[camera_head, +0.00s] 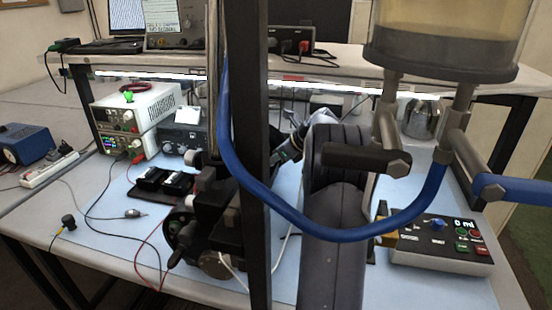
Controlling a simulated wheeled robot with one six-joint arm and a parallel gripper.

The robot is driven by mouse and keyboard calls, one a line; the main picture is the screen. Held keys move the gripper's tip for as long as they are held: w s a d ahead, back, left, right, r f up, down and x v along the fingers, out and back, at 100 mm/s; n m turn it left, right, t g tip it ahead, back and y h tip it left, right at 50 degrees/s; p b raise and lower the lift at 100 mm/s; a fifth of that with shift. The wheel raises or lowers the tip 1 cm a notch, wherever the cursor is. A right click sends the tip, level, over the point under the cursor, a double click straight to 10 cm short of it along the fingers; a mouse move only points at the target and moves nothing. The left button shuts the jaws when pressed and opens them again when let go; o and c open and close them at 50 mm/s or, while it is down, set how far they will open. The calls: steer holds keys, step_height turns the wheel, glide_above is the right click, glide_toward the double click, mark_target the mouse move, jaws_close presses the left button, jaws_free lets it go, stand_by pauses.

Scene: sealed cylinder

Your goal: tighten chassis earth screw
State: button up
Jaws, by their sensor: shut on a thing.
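I cannot make out a chassis earth screw or a screwdriver in the head view. A clear cylinder (452,20) with a dark band at its base stands at the upper right, its top cut off. Metal fittings with a black lever (366,158) and a blue lever (515,189) hang below it. A thick blue hose (330,235) loops from these fittings to the left and up. My dark arm link (333,245) rises at the centre. My gripper's fingers cannot be made out; a black post and the hose cover part of that area.
The black post (256,120) stands upright in front of the blue-matted bench. A dark mechanical assembly (215,235) is left of it. A white power supply (138,120) with cables stands at the left. A control box (440,243) reading "0 ml" lies at the right.

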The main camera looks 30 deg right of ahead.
steer(key=shift+m+h, duration=0.3)
steer(key=shift+m, duration=0.1)
steer(key=o, duration=1)
